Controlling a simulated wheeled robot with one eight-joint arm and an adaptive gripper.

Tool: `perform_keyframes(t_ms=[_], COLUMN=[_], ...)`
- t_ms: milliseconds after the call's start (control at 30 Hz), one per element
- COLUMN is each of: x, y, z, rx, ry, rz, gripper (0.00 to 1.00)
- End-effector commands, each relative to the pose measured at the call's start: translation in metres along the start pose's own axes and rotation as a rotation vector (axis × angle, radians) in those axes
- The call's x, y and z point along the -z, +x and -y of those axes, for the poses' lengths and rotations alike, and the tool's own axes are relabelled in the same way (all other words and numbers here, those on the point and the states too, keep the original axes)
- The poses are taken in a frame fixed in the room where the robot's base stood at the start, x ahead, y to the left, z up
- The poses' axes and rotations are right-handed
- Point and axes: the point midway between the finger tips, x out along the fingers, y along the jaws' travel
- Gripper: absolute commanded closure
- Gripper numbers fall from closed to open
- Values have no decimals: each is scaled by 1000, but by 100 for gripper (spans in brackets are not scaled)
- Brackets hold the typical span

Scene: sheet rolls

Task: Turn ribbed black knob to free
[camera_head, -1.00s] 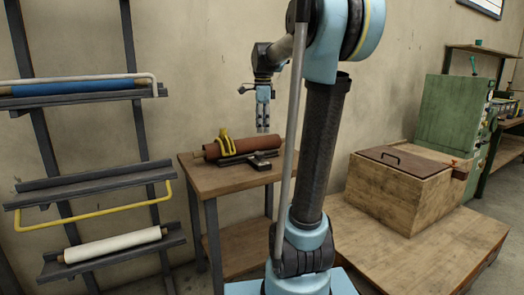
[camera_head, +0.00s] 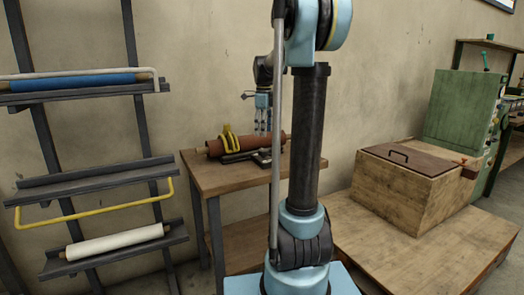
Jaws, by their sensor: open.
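I cannot make out a ribbed black knob; it is too small to tell or hidden. A reddish-brown roll (camera_head: 272,139) lies on a dark holder (camera_head: 236,158) on the wooden side table (camera_head: 212,180). A yellow clamp-like piece (camera_head: 230,143) stands around or against the roll's left part. The holder's right end is partly hidden behind my arm.
A rack (camera_head: 45,130) on the left carries a blue roll (camera_head: 80,82) and a white roll (camera_head: 115,243), with yellow and white bars. A lidded wooden box (camera_head: 405,200) stands on a low platform (camera_head: 430,250) at right, by a green machine (camera_head: 460,110).

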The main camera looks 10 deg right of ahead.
Motion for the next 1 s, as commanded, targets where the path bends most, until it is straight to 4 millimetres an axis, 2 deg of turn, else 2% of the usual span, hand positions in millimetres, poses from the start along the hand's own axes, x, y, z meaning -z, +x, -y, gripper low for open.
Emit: perform_keyframes(t_ms=[300,500,700,1000], x=[0,0,0,0], y=[55,79,90,91], z=[0,0,0,0], rx=[0,0,0,0], ry=[0,0,-1,-1], rz=[0,0,0,0], gripper=[41,41,41,43])
